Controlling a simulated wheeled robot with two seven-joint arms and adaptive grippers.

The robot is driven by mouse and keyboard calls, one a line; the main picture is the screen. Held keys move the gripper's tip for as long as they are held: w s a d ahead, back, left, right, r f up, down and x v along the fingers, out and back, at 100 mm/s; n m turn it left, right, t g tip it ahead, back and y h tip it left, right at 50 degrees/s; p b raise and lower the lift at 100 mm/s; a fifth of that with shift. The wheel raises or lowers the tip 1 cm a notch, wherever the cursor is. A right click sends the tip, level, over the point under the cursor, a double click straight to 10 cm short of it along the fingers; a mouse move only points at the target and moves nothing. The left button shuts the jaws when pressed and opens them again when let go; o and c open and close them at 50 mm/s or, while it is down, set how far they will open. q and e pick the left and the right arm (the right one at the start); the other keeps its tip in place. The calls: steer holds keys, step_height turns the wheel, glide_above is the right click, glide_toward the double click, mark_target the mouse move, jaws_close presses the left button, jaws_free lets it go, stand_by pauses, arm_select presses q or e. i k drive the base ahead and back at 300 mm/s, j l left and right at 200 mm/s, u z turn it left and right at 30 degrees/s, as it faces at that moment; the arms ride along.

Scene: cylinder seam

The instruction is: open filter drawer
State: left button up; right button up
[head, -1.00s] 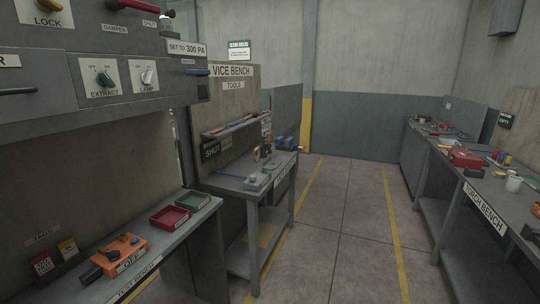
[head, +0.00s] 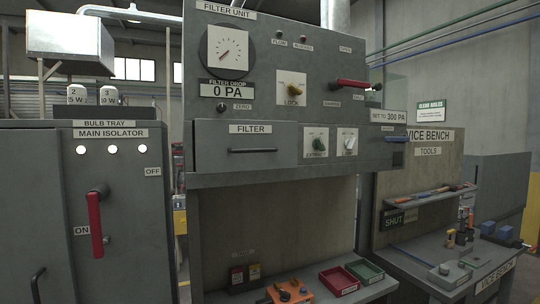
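The filter drawer (head: 235,158) is in the head view, a grey front labelled FILTER in the lower left of the filter unit (head: 262,107). It has a dark horizontal bar handle (head: 252,150) and looks flush with the panel. A red damper lever (head: 352,85) lies roughly horizontal at the upper right. Neither of my grippers shows.
EXTRACT (head: 316,142) and lamp (head: 347,142) knobs sit right of the drawer. Below is a bench with red (head: 339,281) and green (head: 365,271) trays and an orange device (head: 289,293). An isolator cabinet (head: 92,210) with a red handle stands left; the vice bench (head: 450,262) stands right.

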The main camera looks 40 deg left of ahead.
mark_target(223, 146)
steer(key=u, duration=1.45)
